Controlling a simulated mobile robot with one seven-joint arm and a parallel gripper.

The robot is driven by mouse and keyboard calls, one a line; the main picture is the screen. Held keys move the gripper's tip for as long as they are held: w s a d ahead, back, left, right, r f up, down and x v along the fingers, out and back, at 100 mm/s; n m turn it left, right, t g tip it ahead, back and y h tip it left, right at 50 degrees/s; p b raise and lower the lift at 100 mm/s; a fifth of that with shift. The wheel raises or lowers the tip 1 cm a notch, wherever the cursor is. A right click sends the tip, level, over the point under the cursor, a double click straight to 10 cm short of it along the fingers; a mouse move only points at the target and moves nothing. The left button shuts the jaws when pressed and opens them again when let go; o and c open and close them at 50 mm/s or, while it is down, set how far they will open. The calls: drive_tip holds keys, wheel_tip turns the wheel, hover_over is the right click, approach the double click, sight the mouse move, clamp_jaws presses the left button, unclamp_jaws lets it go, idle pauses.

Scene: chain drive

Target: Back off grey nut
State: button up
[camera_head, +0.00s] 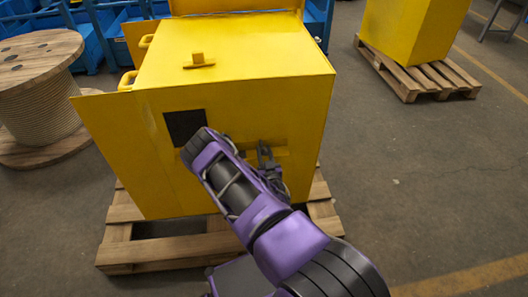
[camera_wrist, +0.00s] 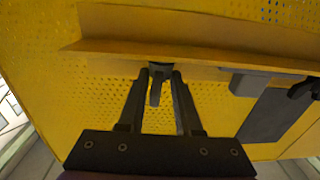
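A small dark grey fitting (camera_wrist: 160,68), which may be the grey nut, sits under the yellow ledge in the wrist view. A short grey piece hangs from it. My gripper (camera_wrist: 161,75) has its two fingers apart, with the tips on either side of this fitting. A gap shows between the hanging piece and the right finger. I cannot tell whether the tips touch the fitting. In the head view my arm crosses the front of the yellow cabinet (camera_head: 290,105). Dark parts (camera_head: 265,155) show beside my wrist there; the nut cannot be made out.
A grey block (camera_wrist: 250,84) and a dark panel (camera_wrist: 272,115) lie right of my fingers. The cabinet stands on a wooden pallet (camera_head: 150,256), with a black square (camera_head: 184,126) on its front. A cable spool (camera_head: 45,95) stands left.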

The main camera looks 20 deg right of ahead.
clamp_jaws()
drive_tip(key=shift+d+n+y, duration=0.1)
drive_tip(key=shift+n+y, duration=0.2)
drive_tip(key=shift+y, duration=0.1)
drive_tip(key=n+y, duration=0.1)
drive_tip(key=y, duration=0.1)
drive_tip(key=shift+d+n+y, duration=0.2)
drive_tip(key=shift+n+y, duration=0.2)
drive_tip(key=n+y, duration=0.1)
drive_tip(key=y, duration=0.1)
drive_tip(key=n+y, duration=0.3)
drive_tip(key=y, duration=0.1)
drive_tip(key=shift+d+g+y, duration=0.35)
drive_tip(key=shift+g+y, duration=0.05)
drive_tip(key=n+g+y, duration=0.1)
drive_tip(key=n+y, duration=0.1)
drive_tip(key=n+g+y, duration=0.1)
drive_tip(key=n+y, duration=0.1)
drive_tip(key=y, duration=0.1)
drive_tip(key=shift+w+d+g, duration=0.15)
drive_tip(key=shift+w+g, duration=0.05)
drive_tip(key=shift+g, duration=0.2)
drive_tip(key=shift+w+n+g+y, duration=0.1)
drive_tip(key=shift+n+g+y, duration=1.4)
drive_tip(key=shift+g+y, duration=0.15)
drive_tip(key=shift+w+n+g+y, duration=0.1)
drive_tip(key=shift+n+g+y, duration=0.15)
drive_tip(key=shift+n+g, duration=0.25)
